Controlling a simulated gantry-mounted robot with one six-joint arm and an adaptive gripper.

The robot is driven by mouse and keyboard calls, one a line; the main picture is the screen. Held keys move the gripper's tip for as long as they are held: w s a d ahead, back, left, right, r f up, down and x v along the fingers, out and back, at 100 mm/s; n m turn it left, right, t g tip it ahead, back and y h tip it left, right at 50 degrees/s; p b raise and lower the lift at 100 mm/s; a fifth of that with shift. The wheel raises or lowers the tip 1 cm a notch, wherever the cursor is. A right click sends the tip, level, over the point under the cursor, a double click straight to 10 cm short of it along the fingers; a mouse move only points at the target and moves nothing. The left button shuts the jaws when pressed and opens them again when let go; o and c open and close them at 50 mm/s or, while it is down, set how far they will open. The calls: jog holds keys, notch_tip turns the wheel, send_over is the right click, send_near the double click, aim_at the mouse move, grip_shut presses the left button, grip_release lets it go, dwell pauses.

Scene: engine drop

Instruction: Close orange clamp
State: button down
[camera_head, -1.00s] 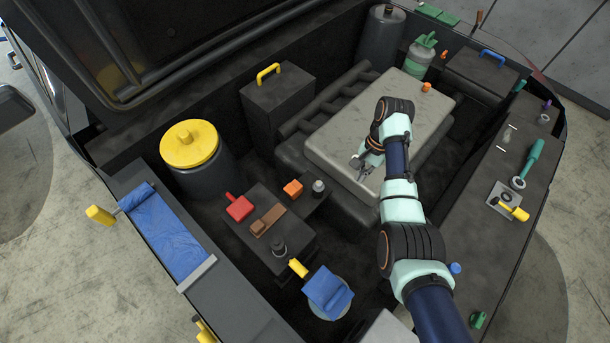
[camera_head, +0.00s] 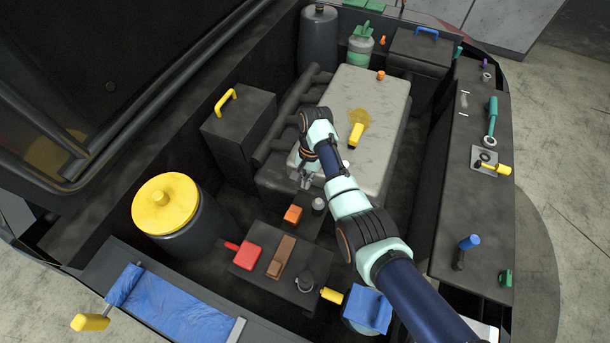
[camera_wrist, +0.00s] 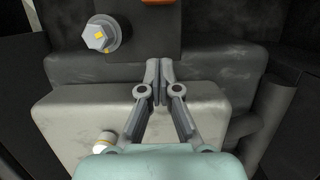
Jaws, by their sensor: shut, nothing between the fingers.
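The small orange clamp (camera_head: 293,214) sits on a dark block just left of a small grey cap (camera_head: 319,205). I cannot tell its exact position from its small size. In the wrist view only an orange edge (camera_wrist: 160,2) shows at the top, with a grey hex cap (camera_wrist: 100,36) to its left. My gripper (camera_head: 305,182) is shut and empty, above the near left end of the pale engine block, a little apart from the orange clamp. Its fingertips (camera_wrist: 160,66) meet in the wrist view, pointing towards the orange edge.
A red handle (camera_head: 245,255) and a brown lever (camera_head: 281,257) stand on the dark block in front. A yellow-capped canister (camera_head: 166,203) is at left. The pale engine block (camera_head: 385,110) carries a yellow handle (camera_head: 356,133) and a small orange knob (camera_head: 381,75).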

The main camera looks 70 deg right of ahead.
aim_at(294, 215)
jog(key=b+x, duration=0.1)
jog(key=x, duration=0.3)
jog(key=shift+f, duration=0.15)
jog(key=a, duration=0.3)
jog(key=shift+w+a+p, duration=0.2)
jog(key=shift+w+p, duration=0.05)
jog(key=shift+p, duration=0.15)
jog(key=shift+a, duration=0.3)
